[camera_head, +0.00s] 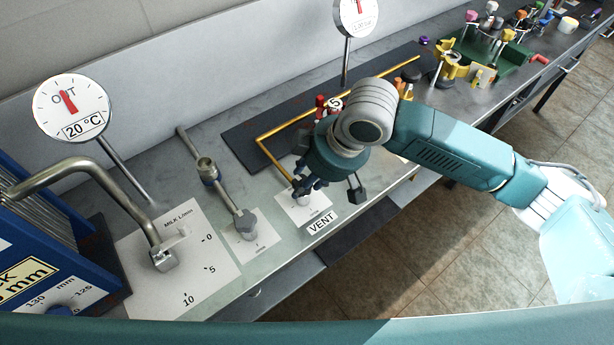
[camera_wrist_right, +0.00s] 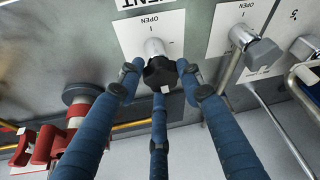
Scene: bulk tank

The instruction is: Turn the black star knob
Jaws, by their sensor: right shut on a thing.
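The black star knob (camera_wrist_right: 160,72) sits on a pale round stem in front of a white plate (camera_wrist_right: 150,35) marked OPEN. My right gripper (camera_wrist_right: 159,80) has its three blue fingers closed around the knob, with the tips touching its sides. In the head view my right gripper (camera_head: 304,187) is over the white plate (camera_head: 304,208) beside the VENT label (camera_head: 321,223). The gripper and wrist hide most of the knob there. My left gripper is not in view.
A grey hex-headed valve (camera_head: 245,222) stands left of the gripper, and a bent metal lever (camera_head: 160,240) is farther left. A yellow pipe (camera_head: 275,160) runs behind. Red parts (camera_wrist_right: 45,145) show in the wrist view. Dials stand at the back.

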